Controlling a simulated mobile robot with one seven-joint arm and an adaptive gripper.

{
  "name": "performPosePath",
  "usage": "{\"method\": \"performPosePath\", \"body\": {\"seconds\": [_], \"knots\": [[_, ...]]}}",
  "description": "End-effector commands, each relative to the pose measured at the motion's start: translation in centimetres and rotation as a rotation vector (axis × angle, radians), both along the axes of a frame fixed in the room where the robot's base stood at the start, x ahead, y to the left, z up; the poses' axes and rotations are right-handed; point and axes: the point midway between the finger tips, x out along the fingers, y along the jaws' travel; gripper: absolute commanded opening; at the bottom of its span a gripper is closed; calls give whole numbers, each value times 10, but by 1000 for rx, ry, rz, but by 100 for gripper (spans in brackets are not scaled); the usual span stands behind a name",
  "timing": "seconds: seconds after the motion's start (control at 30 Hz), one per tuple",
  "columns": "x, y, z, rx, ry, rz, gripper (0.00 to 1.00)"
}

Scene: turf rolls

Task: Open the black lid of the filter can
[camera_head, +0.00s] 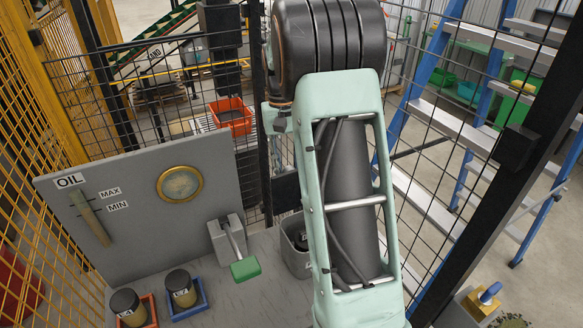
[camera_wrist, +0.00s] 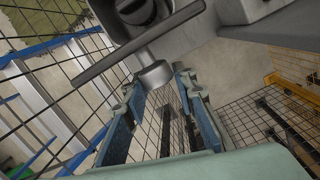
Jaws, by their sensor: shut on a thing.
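The filter can (camera_head: 293,262) is a grey container, partly hidden behind my arm in the camera_head view. Something dark (camera_head: 300,240) shows in its mouth, probably the black lid. In the camera_wrist view a dark round part (camera_wrist: 138,12) shows at the top, cut by the edge. A grey bar (camera_wrist: 105,66) crosses in front of it and carries a round grey knob (camera_wrist: 155,74). My gripper (camera_wrist: 158,82) has its blue-grey fingers on either side of this knob and is shut on it. The gripper is hidden in the camera_head view.
A panel marked OIL (camera_head: 130,215) with a round gauge (camera_head: 180,184) stands left. A green-handled lever (camera_head: 245,268) is beside the can. Two dark jars (camera_head: 181,287) (camera_head: 128,307) sit in coloured trays. Mesh fencing (camera_head: 420,130) encloses the bench.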

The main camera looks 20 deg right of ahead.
Motion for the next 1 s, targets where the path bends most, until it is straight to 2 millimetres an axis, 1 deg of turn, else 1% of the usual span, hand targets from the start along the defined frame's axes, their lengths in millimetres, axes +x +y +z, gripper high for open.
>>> {"method": "performPosePath", "body": {"seconds": [0.03, 0.33, 1.0], "knots": [[3, 6, -5, 10, 4, 3, 0], [9, 7, -11, 11, 6, 3, 0], [10, 7, -10, 11, 5, 4, 0]]}}
